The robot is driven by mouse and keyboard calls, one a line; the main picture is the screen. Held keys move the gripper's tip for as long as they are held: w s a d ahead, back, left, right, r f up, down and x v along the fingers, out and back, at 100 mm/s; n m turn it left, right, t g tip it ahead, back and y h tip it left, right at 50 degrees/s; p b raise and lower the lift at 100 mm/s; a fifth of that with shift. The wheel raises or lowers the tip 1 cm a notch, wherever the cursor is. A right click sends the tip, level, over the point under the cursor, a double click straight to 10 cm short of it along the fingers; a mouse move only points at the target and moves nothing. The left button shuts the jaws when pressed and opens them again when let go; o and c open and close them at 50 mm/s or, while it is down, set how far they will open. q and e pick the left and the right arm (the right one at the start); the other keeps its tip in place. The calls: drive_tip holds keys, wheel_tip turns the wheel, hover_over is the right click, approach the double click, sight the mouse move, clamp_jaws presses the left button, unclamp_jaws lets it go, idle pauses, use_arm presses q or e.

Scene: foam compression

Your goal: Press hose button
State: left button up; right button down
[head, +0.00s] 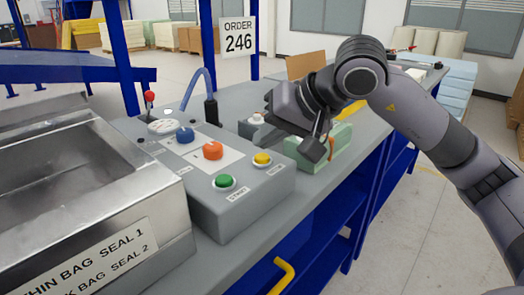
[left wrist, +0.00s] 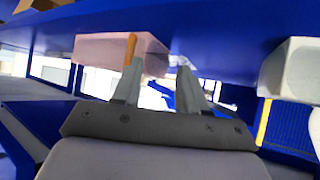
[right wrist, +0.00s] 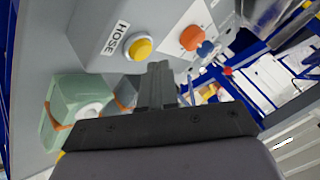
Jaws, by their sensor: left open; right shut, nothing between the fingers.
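The yellow hose button (head: 262,158) sits at the right end of a grey control box (head: 250,205). The right wrist view shows the yellow button (right wrist: 139,48) beside a "HOSE" label (right wrist: 115,38). My right gripper (head: 316,148) is shut and empty, to the right of the yellow button and in front of a green block. In the right wrist view its shut fingertips (right wrist: 157,68) appear just below and right of the button, with a visible gap. My left gripper (left wrist: 158,62) is open in the left wrist view and is not visible in the head view.
The box also carries a green button (head: 223,181), an orange button (head: 213,150) and a blue button (head: 185,134). A green block with an orange band (head: 338,146) stands right of the box. A metal bag sealer (head: 150,225) is at left.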

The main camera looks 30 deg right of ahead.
sight(267, 157)
drive_tip(key=shift+r, duration=0.1)
use_arm(q)
wheel_tip(267, 157, up, 4)
drive_tip(key=p, duration=0.4)
drive_tip(key=shift+d+r, duration=0.15)
drive_tip(key=shift+r, duration=0.1)
use_arm(e)
wheel_tip(267, 157, up, 6)
drive_tip(key=shift+f, duration=0.1)
